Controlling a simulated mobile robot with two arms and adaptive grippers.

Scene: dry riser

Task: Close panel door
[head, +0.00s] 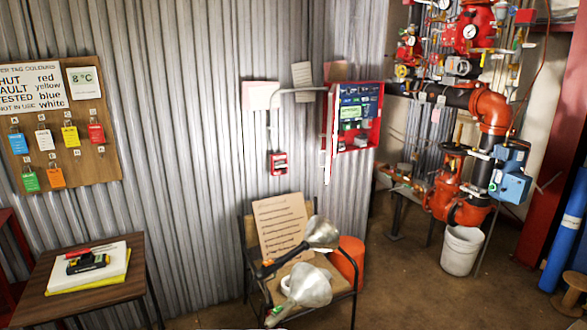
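The red panel (377,118) is mounted on the corrugated wall right of centre in the head view. Its front is open, showing dark blue, green and white modules inside. A narrow red and white upright piece (329,135) at the panel's left edge looks like its door, swung open and seen nearly edge-on. Its face and any handle cannot be made out. Neither of my grippers is in view.
Red pipework (492,107) and a white bucket (462,250) are right. A small table (112,295) is left.

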